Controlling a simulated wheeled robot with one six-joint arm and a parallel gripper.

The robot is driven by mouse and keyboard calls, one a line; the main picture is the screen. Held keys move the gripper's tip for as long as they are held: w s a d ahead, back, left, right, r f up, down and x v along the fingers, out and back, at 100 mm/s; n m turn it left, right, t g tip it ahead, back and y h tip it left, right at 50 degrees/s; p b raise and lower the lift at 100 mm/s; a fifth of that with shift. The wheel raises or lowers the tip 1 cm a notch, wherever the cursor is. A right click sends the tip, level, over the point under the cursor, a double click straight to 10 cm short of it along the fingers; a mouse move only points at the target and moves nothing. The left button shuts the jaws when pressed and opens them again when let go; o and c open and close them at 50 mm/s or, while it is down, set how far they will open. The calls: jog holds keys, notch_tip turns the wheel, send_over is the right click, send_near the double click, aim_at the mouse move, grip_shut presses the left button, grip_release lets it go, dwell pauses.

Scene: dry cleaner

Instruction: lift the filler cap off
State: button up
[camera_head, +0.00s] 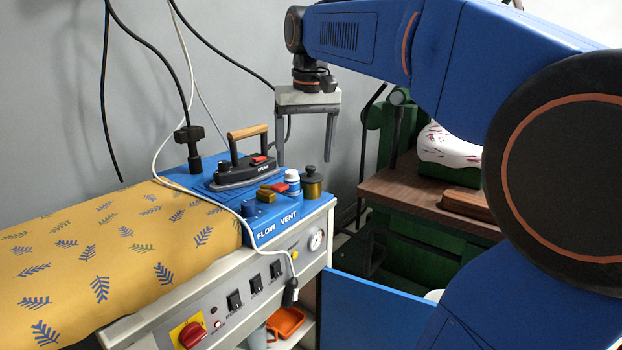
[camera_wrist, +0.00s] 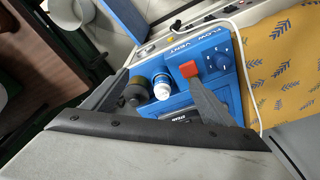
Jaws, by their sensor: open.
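A blue panel (camera_head: 280,224) marked FLOW and VENT carries several fittings. I cannot tell for sure which is the filler cap. My gripper (camera_head: 304,164) points down, open and empty, with its fingertips above or behind these fittings. In the wrist view its fingers (camera_wrist: 157,78) frame both fittings.
A black steam iron (camera_head: 248,170) with a wooden handle sits left of the fittings. A red piece (camera_wrist: 188,70) and a blue knob (camera_wrist: 219,62) are close by. A white cable crosses the panel edge. A yellow patterned ironing board (camera_head: 120,250) extends left.

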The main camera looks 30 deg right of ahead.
jog(key=w+d+r+m+g, duration=0.2)
jog(key=w+d+r, duration=0.6)
jog(key=w, duration=0.2)
send_over(310, 166)
jog(key=f, duration=1.2)
jog(key=shift+s+a, duration=0.25)
jog(key=shift+s, duration=0.1)
jog(key=shift+w+d+f, duration=0.1)
jog(key=shift+f, duration=1.25)
jog(key=shift+w+d+f, duration=0.1)
jog(key=shift+f, duration=1.25)
jog(key=c, duration=1.1)
